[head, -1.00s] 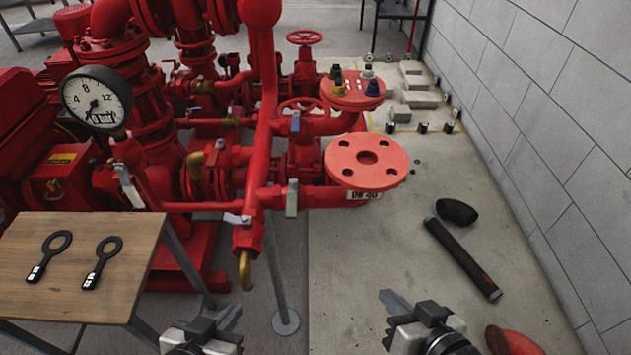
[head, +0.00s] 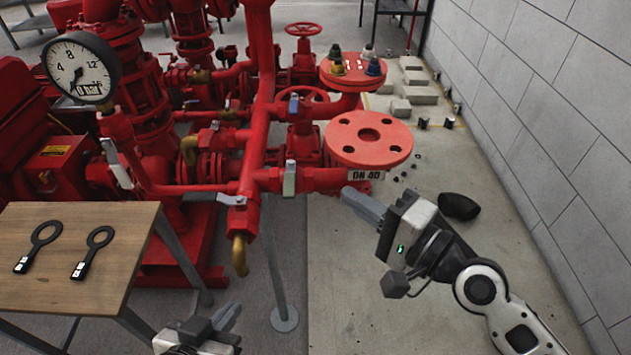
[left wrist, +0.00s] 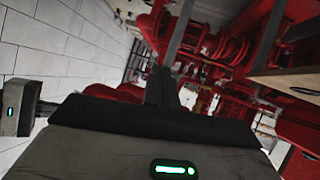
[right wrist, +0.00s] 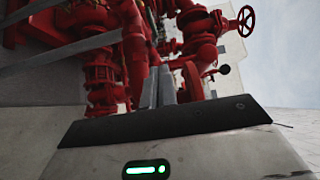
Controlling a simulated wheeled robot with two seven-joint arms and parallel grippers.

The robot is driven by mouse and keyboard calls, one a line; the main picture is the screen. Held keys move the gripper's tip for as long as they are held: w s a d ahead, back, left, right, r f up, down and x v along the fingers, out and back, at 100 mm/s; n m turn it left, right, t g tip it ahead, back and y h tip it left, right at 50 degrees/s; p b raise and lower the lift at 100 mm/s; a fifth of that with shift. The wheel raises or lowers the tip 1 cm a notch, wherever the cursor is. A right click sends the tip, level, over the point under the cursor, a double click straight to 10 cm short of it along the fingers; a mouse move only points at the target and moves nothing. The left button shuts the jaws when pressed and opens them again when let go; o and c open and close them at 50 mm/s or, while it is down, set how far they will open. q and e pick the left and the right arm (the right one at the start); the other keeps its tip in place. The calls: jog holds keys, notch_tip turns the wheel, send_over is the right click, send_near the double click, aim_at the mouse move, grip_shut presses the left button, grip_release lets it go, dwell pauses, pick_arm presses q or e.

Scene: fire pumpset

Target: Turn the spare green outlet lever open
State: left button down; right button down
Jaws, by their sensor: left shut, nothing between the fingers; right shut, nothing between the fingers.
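The green outlet lever (head: 289,179) is a pale grey-green handle on the red side branch leading to the large red flange (head: 368,139). It stands upright in the picture, across the pipe. My right gripper (head: 363,206) is shut and empty, just below the flange and its "DN 40" label, to the right of the lever and apart from it. Its fingers (right wrist: 165,87) point at red pipework in the right wrist view, where I cannot make out the lever. My left gripper (head: 226,318) is shut and empty, low near the wooden table.
A grey-white lever (head: 231,199) sits left of the green one, above a brass spout (head: 239,254). A pressure gauge (head: 81,68) and a wooden table (head: 125,225) with two black ring-handled tools are at left. A grey block wall (head: 540,110) bounds the right.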

aim_at(290, 177)
pick_arm(q)
jog(key=shift+r+p, duration=0.2)
jog(key=shift+p, duration=0.45)
pick_arm(e)
jog(key=w+a, duration=0.2)
jog(key=a, duration=0.4)
jog(key=shift+a, duration=0.15)
pick_arm(q)
jog(key=shift+w+a+r, duration=0.1)
pick_arm(e)
jog(key=shift+w, duration=0.1)
